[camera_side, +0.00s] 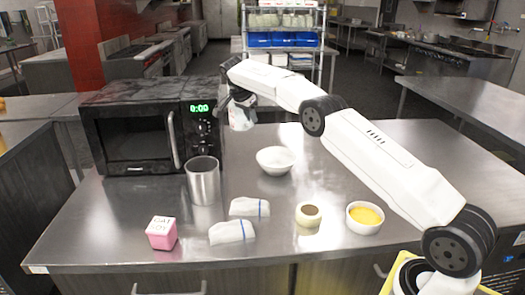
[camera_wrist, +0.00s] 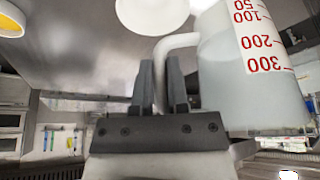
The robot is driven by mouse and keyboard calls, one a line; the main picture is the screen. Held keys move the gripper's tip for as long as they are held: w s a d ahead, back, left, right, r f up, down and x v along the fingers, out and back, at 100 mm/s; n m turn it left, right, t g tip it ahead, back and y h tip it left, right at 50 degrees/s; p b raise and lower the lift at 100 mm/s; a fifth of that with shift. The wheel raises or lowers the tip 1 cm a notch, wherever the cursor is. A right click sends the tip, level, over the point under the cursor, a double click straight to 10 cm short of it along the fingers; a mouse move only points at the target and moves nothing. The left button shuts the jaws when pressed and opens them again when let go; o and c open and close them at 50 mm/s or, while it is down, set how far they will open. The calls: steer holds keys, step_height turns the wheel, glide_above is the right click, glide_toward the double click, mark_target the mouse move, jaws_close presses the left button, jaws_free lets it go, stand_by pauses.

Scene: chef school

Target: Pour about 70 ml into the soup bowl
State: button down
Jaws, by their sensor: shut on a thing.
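A clear measuring jug (camera_wrist: 225,75) with red marks from 50 to 300 fills the right of the wrist view. It holds a pale liquid; the exact level is hard to read. My gripper (camera_wrist: 162,85) is shut on its white handle (camera_wrist: 178,42). In the side view, my gripper (camera_side: 236,96) holds the jug (camera_side: 241,118) above the counter, near the microwave's right side and roughly upright. A white soup bowl (camera_side: 276,161) stands on the counter, to the right of and below the jug. It looks empty. Its white underside or rim (camera_wrist: 152,14) shows at the top of the wrist view.
A microwave (camera_side: 135,133) stands at the left. A steel pot (camera_side: 203,182), two folded cloths (camera_side: 233,231), a pink box (camera_side: 161,234), a small brown-topped cup (camera_side: 308,214) and a dish of yellow food (camera_side: 365,219) stand nearer the front. The counter right of the bowl lies below my arm.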

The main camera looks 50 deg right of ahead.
steer(key=shift+w+a+f, duration=0.15)
steer(key=shift+w+a, duration=0.1)
steer(key=shift+a, duration=0.4)
step_height(320, 180, down, 13)
steer(key=shift+f, duration=0.2)
steer(key=shift+d, duration=0.1)
stand_by(0.4)
steer(key=s+d+t+y, duration=0.1)
steer(key=t+y, duration=0.1)
steer(key=s+d+f+m+t+y, duration=0.1)
steer(key=t+y, duration=0.1)
steer(key=s+f+t+y, duration=0.1)
steer(key=t, duration=0.1)
steer(key=shift+d+m+t+y, duration=0.3)
steer(key=shift+d+y, duration=0.1)
steer(key=shift+w+a+f+t+y, duration=0.1)
steer(key=shift+a+t+y, duration=0.05)
steer(key=shift+t+y, duration=0.45)
steer(key=shift+w+a+f+t+y, duration=0.1)
steer(key=shift+t+y, duration=0.3)
steer(key=shift+t, duration=0.4)
